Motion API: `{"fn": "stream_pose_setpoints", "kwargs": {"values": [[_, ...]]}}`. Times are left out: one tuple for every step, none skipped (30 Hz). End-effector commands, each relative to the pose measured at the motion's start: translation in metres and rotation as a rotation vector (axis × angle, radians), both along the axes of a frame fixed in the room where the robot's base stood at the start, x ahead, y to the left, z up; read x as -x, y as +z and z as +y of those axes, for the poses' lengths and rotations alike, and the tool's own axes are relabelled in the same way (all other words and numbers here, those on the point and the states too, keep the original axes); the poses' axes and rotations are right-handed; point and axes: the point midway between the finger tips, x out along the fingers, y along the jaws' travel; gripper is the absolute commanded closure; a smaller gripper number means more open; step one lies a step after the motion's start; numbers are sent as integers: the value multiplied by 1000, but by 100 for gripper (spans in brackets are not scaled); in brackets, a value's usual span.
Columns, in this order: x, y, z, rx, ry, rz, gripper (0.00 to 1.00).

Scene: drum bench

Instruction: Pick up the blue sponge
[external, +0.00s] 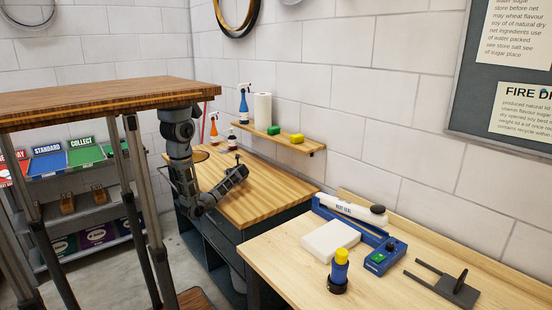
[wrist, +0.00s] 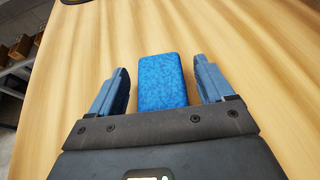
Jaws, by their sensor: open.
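The blue sponge (wrist: 164,84) lies on the wooden bench top, a rectangular block seen from above in the wrist view. My gripper (wrist: 162,76) is open, with one blue finger on each side of the sponge and a visible gap to each finger. The sponge's near end is hidden by the gripper body. In the external view my gripper (external: 242,165) is low over the wooden bench (external: 262,199); I cannot make out the blue sponge there.
Spray bottles (external: 244,104), a paper roll (external: 262,108), a green sponge (external: 273,130) and a yellow sponge (external: 297,138) are on the wall shelf (external: 310,148). A heat sealer (external: 380,256) stands on the nearer table. The bench around my gripper looks mostly clear.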

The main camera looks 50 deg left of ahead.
Motion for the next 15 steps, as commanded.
{"fn": "stream_pose_setpoints", "kwargs": {"values": [[-1,-2,7,1,3,0,19],[-2,-3,10,1,2,0,19],[-3,-5,14,0,1,-1,19],[-3,-6,16,0,1,-1,19],[-4,-7,17,1,1,0,19],[-4,-7,19,1,0,-1,19],[-4,-8,19,1,0,0,19],[-4,-8,20,1,-1,0,19],[-5,-8,20,1,-1,0,19],[-5,-8,20,1,-1,-1,19],[-5,-8,19,1,-1,-1,19],[-4,-8,19,1,-1,-1,19],[-4,-8,19,1,-1,-1,19],[-4,-8,19,1,-1,-1,22],[-4,-8,19,1,-1,-1,26]]}}
